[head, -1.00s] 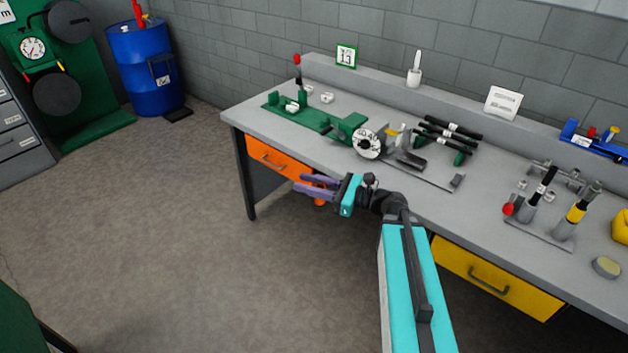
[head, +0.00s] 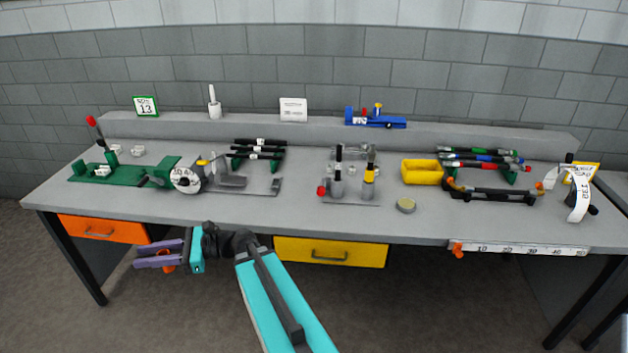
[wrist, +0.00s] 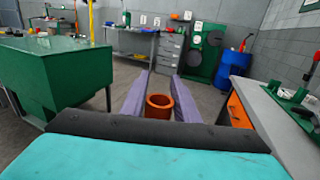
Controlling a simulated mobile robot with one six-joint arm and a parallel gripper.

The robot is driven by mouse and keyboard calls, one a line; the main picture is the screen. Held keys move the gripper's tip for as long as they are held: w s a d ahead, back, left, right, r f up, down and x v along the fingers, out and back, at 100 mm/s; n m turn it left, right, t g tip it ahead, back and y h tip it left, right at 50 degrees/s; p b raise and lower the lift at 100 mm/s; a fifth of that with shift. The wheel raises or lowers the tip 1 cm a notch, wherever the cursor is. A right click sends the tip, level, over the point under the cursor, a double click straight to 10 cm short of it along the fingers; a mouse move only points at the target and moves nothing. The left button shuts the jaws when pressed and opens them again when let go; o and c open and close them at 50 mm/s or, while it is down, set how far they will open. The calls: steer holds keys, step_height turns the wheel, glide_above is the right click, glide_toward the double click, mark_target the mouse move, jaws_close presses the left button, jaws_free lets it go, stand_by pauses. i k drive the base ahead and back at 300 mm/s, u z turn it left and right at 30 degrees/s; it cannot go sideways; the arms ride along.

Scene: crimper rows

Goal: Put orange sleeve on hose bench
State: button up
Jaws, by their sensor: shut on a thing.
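My gripper (head: 160,255) has purple fingers and is shut on an orange sleeve (wrist: 159,106). The sleeve is a short open ring held upright between the fingers in the wrist view. In the head view only bits of the sleeve (head: 168,268) show around the fingers. The gripper is in front of the bench's left part, near the orange drawer and below the top in the picture. The long grey bench (head: 120,210) carries black hoses (head: 258,149) on a green rack at the middle left and several coloured hoses (head: 485,158) at the right.
A green machine (head: 110,175) and a white-faced reel (head: 186,180) stand at the bench's left. Bare strips lie along the front edge. A green cabinet (wrist: 55,70) shows in the wrist view.

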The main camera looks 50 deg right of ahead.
mark_target(307, 173)
steer(key=k, duration=0.95)
steer(key=u, duration=0.4)
steer(key=i, duration=1.85)
steer(key=z, duration=0.65)
steer(key=i, duration=0.55)
steer(key=z, duration=0.35)
